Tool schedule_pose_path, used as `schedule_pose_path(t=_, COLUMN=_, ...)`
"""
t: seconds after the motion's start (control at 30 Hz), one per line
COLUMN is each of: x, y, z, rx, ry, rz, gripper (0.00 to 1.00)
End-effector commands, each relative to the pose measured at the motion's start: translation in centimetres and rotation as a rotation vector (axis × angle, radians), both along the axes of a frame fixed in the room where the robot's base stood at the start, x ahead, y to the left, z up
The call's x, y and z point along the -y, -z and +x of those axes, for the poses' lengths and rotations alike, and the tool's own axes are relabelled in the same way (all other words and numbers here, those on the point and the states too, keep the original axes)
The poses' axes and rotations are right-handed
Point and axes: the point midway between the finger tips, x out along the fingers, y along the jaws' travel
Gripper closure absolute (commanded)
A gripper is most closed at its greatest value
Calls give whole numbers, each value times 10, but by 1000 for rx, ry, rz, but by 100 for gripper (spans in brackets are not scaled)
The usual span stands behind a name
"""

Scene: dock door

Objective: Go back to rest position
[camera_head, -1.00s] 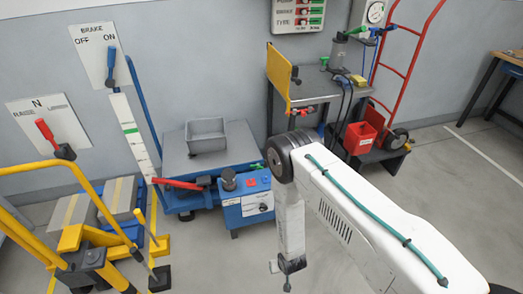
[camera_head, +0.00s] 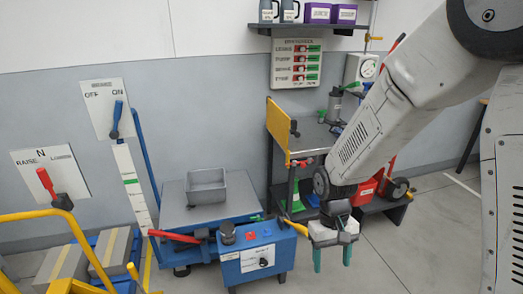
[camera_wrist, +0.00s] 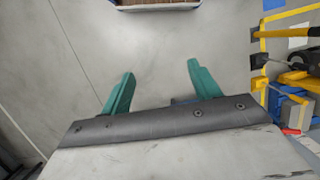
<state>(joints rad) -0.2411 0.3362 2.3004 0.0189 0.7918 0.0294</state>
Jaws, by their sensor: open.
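My gripper (camera_head: 332,258) hangs at the end of my white arm, right of centre in the head view, with its two green fingers pointing down. The fingers stand apart with nothing between them. In the wrist view the green fingers (camera_wrist: 157,85) are spread over bare grey floor. The gripper is to the right of the blue control box (camera_head: 258,258) and appears in front of the cart (camera_head: 372,216); I cannot tell the exact gap to either.
A blue lift table (camera_head: 178,212) carries a grey bin (camera_head: 206,188). Yellow rails (camera_head: 35,215) stand at left. A lever panel (camera_head: 103,108) and a switch panel (camera_head: 297,64) are on the wall. Open floor (camera_head: 432,240) lies to the right.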

Motion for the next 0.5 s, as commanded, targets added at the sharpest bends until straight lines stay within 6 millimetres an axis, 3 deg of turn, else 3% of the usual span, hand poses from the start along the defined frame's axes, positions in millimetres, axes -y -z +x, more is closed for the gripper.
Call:
schedule_pose_path(t=0.03, x=7, y=-24, z=-9, rx=3, ry=7, rz=2, gripper=38)
schedule_pose_path(t=0.2, x=30, y=-87, z=-47, rx=-8, ry=29, rz=0, gripper=38)
schedule_pose_path(t=0.5, x=64, y=-169, z=-118, rx=55, ry=81, rz=8, gripper=38)
